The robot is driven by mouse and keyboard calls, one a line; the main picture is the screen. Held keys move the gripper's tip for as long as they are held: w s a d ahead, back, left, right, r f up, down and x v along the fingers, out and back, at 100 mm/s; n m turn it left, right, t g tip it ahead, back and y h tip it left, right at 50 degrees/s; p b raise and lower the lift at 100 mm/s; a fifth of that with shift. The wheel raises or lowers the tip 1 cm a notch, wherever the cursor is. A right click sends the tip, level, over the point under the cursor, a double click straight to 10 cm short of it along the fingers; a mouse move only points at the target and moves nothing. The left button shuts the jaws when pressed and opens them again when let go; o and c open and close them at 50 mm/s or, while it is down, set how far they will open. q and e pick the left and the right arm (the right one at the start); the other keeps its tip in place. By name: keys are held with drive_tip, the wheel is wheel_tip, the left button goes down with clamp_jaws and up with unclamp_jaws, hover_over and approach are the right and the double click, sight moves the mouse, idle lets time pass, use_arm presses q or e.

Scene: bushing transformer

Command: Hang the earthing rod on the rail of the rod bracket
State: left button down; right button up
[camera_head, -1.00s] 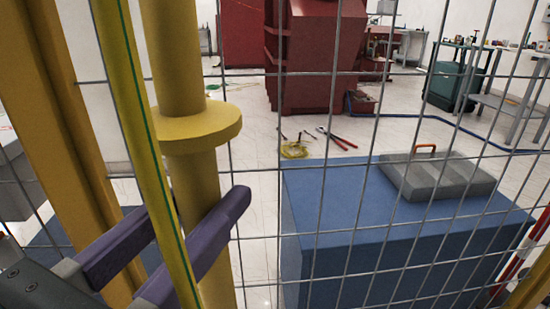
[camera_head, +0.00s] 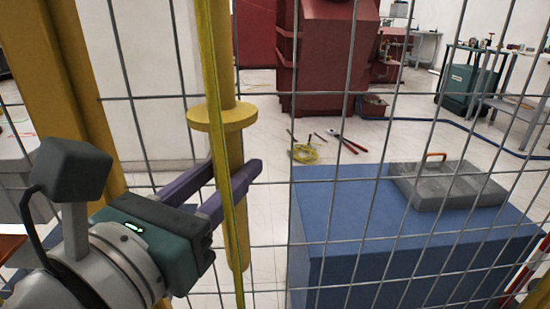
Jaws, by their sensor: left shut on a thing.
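The earthing rod is a thick yellow pole (camera_head: 222,75) with a wide round collar, upright in the left-middle of the head view. My left gripper (camera_head: 234,172) has its two purple fingers shut on the rod just below the collar. The rod's lower end shows below the fingers, hanging free. A thin yellow-green cable (camera_head: 211,60) runs down in front of the rod and crosses the fingers. The rod's top is out of the frame. I cannot make out the rod bracket or its rail. My right gripper is not in view.
A wire mesh fence (camera_head: 372,122) spans the view, with a thick yellow post (camera_head: 62,80) at left. Beyond it stand a blue block (camera_head: 350,225) with a grey orange-handled slab (camera_head: 450,187), and red equipment (camera_head: 318,60). Tools and a yellow coil (camera_head: 304,153) lie on the floor.

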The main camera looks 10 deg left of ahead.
use_arm(q)
drive_tip(key=shift+f+b, duration=2.05)
drive_tip(key=shift+f, duration=0.1)
